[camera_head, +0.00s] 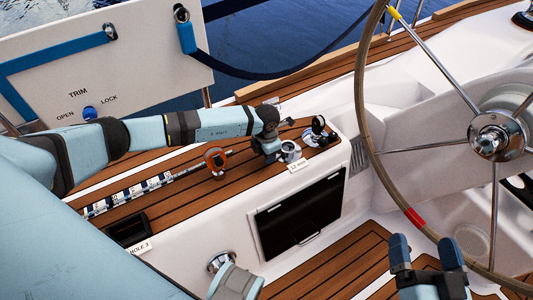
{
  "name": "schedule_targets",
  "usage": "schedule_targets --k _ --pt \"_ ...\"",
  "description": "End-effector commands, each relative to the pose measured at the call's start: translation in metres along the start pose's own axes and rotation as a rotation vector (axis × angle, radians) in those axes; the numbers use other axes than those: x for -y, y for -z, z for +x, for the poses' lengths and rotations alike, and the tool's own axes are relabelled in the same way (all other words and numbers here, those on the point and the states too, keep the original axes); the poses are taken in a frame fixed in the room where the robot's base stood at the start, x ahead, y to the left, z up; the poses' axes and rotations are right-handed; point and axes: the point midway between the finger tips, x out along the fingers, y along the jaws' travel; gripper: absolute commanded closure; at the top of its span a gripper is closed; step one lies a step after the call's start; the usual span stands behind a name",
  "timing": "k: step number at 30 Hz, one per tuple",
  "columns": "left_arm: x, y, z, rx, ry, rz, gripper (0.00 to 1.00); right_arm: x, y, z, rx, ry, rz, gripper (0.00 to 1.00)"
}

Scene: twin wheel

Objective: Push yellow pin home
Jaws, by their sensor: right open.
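I cannot make out a yellow pin. The only yellow I see is a small mark (396,13) at the top of the steering wheel. My left arm reaches in from the left across the teak bench. Its dark gripper (268,148) is at the bench's right end, beside a small metal fitting (290,151); its fingers are too small and dark to read, and I cannot tell whether it touches the fitting. My right gripper (427,254) is at the lower right, in front of the wheel rim, with its two blue fingertips apart and nothing between them.
The steering wheel (362,95) fills the right side. A white panel (140,65) marked TRIM, OPEN and LOCK has a blue knob (89,112). A scale strip (125,195) and an orange-ringed fitting (215,158) lie on the bench. A dark recess (127,231) is labelled HOLE 3.

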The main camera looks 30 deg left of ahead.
Motion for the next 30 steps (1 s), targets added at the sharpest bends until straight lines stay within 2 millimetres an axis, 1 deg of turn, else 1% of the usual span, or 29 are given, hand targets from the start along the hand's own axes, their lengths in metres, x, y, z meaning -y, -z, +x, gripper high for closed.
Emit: schedule_targets --k 3,7,9,12,16,17,18,19,20,27,30 --pt "0.0 -0.002 0.001 0.0 0.0 0.0 1.0 0.0 -0.002 0.0 0.001 0.0 0.001 0.07" --pt "0.0 -0.017 0.007 0.003 0.0 0.0 1.0 0.003 -0.003 -0.001 -0.023 0.009 0.013 0.07" --pt "0.0 -0.022 0.008 0.002 0.0 0.0 1.0 0.007 0.003 0.0 -0.052 0.022 0.02 0.07" --pt "0.0 -0.021 0.007 0.002 0.0 0.0 1.0 0.011 0.014 0.001 -0.075 0.033 0.02 0.07" --pt "0.0 -0.022 0.006 0.004 0.0 0.0 1.0 0.011 0.018 0.0 -0.082 0.033 0.017 0.07" --pt "0.0 -0.022 0.006 0.004 0.0 0.0 0.61 0.011 0.018 0.0 -0.081 0.033 0.017 0.07" --pt "0.0 -0.022 0.006 0.004 0.0 0.0 0.52 0.01 0.017 0.0 -0.081 0.032 0.017 0.07" --pt "0.0 -0.022 0.006 0.003 0.0 0.0 0.45 0.01 0.017 0.0 -0.08 0.032 0.016 0.07" --pt "0.0 -0.022 0.006 0.003 0.0 0.0 0.42 0.01 0.016 0.0 -0.079 0.031 0.016 0.07" --pt "0.0 -0.021 0.007 0.001 0.0 0.0 0.42 0.008 0.013 0.001 -0.071 0.029 0.015 0.07" --pt "0.0 -0.021 0.002 0.002 0.0 0.0 0.42 0.008 0.013 0.002 -0.066 0.027 0.013 0.07"
